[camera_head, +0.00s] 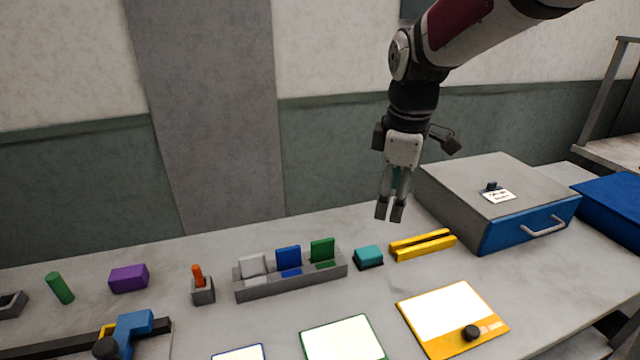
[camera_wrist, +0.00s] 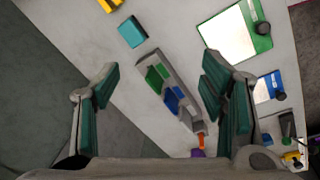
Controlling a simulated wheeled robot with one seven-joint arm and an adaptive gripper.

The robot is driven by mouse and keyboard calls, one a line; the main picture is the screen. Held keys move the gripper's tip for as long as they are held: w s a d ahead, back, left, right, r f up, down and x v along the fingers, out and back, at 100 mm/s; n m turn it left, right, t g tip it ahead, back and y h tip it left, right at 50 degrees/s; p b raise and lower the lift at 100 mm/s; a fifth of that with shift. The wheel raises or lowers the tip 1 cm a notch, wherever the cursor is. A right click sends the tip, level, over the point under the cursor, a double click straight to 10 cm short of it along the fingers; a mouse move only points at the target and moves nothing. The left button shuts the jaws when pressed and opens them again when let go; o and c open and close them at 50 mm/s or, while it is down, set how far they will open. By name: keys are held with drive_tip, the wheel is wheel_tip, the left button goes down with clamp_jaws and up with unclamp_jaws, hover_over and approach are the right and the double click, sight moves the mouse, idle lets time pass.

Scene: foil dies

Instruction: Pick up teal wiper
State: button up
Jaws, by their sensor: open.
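The teal wiper (camera_head: 368,256) is a small teal block with a dark underside. It lies on the pale worktop, between the grey rack and the yellow bars. In the wrist view the teal wiper (camera_wrist: 132,32) lies near the top, left of centre and beyond the fingertips. My gripper (camera_head: 389,210) hangs fingers-down above and slightly right of the wiper, well clear of it. In the wrist view my gripper (camera_wrist: 158,78) has its fingers wide apart with nothing between them touching either one.
A grey rack (camera_head: 290,287) holding white, blue and green blocks stands left of the wiper. Yellow bars (camera_head: 422,244) lie close on its right. A grey box with a blue drawer (camera_head: 530,222) stands further right. A yellow-framed board (camera_head: 452,318) lies in front.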

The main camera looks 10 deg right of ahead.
drive_tip(key=w+f+n+g, duration=0.2)
drive_tip(key=w+f+n, duration=0.5)
drive_tip(key=w+f, duration=0.45)
hover_over(369, 251)
drive_tip(key=f, duration=0.5)
drive_tip(key=a+f, duration=0.1)
drive_tip(key=f, duration=0.2)
drive_tip(key=shift+s, duration=0.15)
drive_tip(key=shift+d+f+p, duration=0.2)
drive_tip(key=shift+d+f, duration=0.05)
drive_tip(key=shift+f, duration=1.35)
drive_tip(key=shift+d+f+p, duration=0.15)
drive_tip(key=shift+d+f, duration=0.05)
drive_tip(key=shift+f, duration=1.35)
drive_tip(key=shift+c, duration=0.6)
drive_tip(key=c, duration=1.2)
